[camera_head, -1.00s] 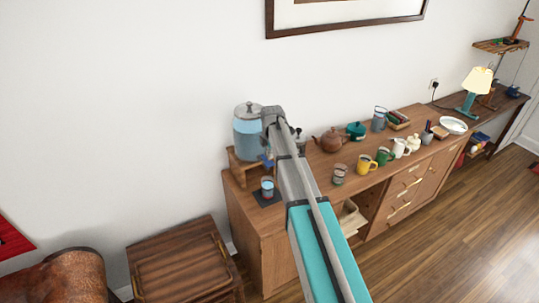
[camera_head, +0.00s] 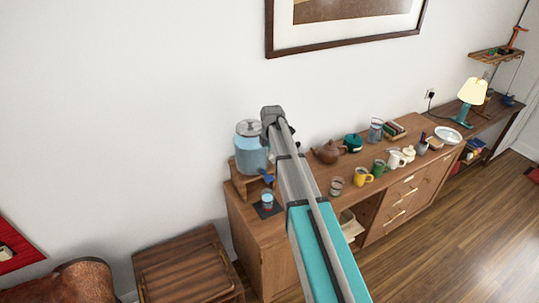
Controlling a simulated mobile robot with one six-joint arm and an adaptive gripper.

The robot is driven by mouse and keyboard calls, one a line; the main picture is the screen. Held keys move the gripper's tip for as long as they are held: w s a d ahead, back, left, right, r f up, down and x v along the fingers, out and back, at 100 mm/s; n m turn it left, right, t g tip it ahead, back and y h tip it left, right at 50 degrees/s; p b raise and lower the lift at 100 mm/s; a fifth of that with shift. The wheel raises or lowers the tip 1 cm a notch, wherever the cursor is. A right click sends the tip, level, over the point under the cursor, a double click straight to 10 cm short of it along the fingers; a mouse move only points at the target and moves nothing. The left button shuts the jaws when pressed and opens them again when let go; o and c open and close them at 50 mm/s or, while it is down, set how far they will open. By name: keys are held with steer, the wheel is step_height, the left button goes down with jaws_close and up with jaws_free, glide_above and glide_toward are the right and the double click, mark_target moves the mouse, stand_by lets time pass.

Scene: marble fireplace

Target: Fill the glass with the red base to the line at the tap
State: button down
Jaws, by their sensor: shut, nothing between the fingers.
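The water dispenser (camera_head: 251,160), a clear jar of blue water with a grey lid, stands on a wooden stand at the left end of the sideboard. A blue piece (camera_head: 265,178), seemingly its tap lever, shows at its front right. A small glass (camera_head: 267,201) with bluish contents stands on a dark mat below it; its base colour and line are too small to tell. Another glass (camera_head: 336,187) stands farther right, with a faint reddish tint low down. My arm rises across the middle to a grey joint by the dispenser. My gripper's fingers do not show.
The wooden sideboard (camera_head: 262,258) also holds a brown teapot (camera_head: 327,152), a teal pot (camera_head: 353,142), a yellow mug (camera_head: 362,177) and a green mug (camera_head: 378,168). A slatted wooden table (camera_head: 187,268) stands at lower left. The floor at right is clear.

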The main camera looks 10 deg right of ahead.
steer(key=shift+r+p, duration=1.15)
steer(key=shift+r, duration=0.3)
stand_by(0.3)
steer(key=s+a+f+m+b, duration=0.1)
steer(key=s+f+m+b, duration=0.4)
steer(key=s+m, duration=0.2)
steer(key=s+a+f+m+b, duration=0.2)
steer(key=s+f+m+b, duration=0.4)
steer(key=s, duration=0.6)
steer(key=s+a+f+m+b, duration=0.1)
steer(key=s+f+m+b, duration=0.4)
steer(key=s+m, duration=0.3)
steer(key=shift+s+a+f+g+b, duration=0.35)
steer(key=shift+s+g, duration=0.05)
steer(key=shift+s, duration=0.7)
